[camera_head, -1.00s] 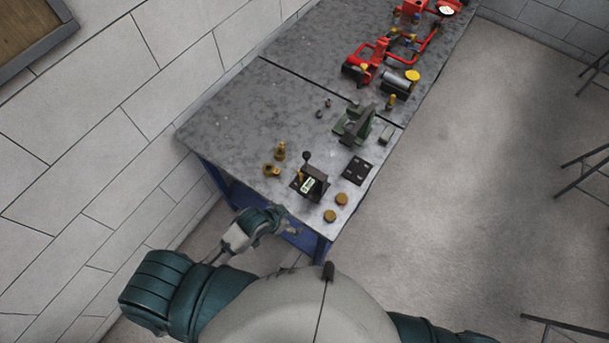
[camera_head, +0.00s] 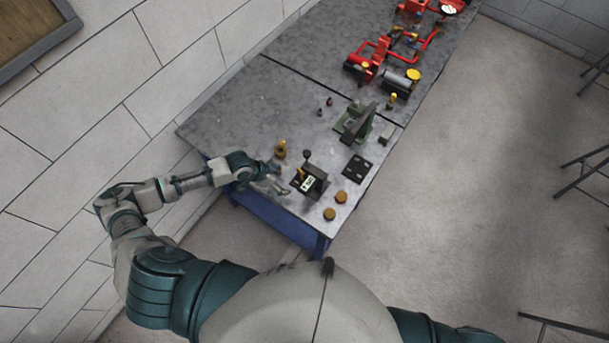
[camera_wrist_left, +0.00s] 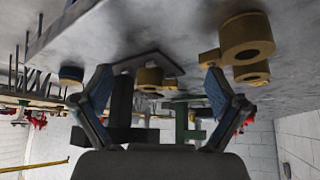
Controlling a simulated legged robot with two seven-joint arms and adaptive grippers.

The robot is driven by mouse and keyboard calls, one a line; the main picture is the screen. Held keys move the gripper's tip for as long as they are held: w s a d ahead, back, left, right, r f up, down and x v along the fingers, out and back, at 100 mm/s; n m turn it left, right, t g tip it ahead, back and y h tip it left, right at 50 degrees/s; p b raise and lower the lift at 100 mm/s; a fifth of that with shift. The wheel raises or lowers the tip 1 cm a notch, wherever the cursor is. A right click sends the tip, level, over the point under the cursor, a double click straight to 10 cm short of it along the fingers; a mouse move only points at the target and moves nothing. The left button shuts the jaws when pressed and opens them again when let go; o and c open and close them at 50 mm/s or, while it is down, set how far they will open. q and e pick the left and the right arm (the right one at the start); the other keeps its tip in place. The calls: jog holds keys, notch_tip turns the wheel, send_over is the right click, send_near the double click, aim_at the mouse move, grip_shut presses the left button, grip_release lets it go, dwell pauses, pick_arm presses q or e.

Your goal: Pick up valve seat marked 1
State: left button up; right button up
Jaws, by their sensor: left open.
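No mark "1" is legible, so I cannot tell which brass part is the valve seat named. In the head view an upright brass part (camera_head: 280,150) stands near the table's left edge, just beyond my left gripper (camera_head: 277,180). A smaller brass piece (camera_head: 300,175) is at the black fixture (camera_head: 314,182). Two round brass pieces (camera_head: 336,206) lie near the front right corner. In the left wrist view my left gripper (camera_wrist_left: 158,82) is open and empty. A brass cylinder (camera_wrist_left: 245,38) shows right of its fingers, and another brass piece (camera_wrist_left: 150,77) between them, farther off. My right gripper is out of view.
The grey table (camera_head: 225,125) has bare room at its left. A green-and-black device (camera_head: 357,122), a black plate (camera_head: 357,169) and two small dark pieces (camera_head: 324,107) stand farther back. Red pipework (camera_head: 385,50) fills the far end. A block wall runs along the left.

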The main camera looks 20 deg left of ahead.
aim_at(303, 174)
pick_arm(q)
jog(key=shift+w+d, duration=0.45)
jog(key=shift+d, duration=0.15)
jog(key=shift+w+d, duration=0.4)
jog(key=shift+d, duration=0.2)
jog(key=w+d, duration=0.1)
jog(key=d+p, duration=0.1)
jog(key=w+d, duration=0.1)
jog(key=shift+w+d+f, duration=0.25)
jog(key=shift+w+d, duration=0.05)
jog(key=shift+w+d+f+p, duration=0.1)
jog(key=shift+f+p, duration=0.2)
jog(key=shift+c, duration=0.9)
jog(key=c, duration=1.2)
jog(key=shift+c, duration=1.1)
jog(key=shift+r, duration=0.15)
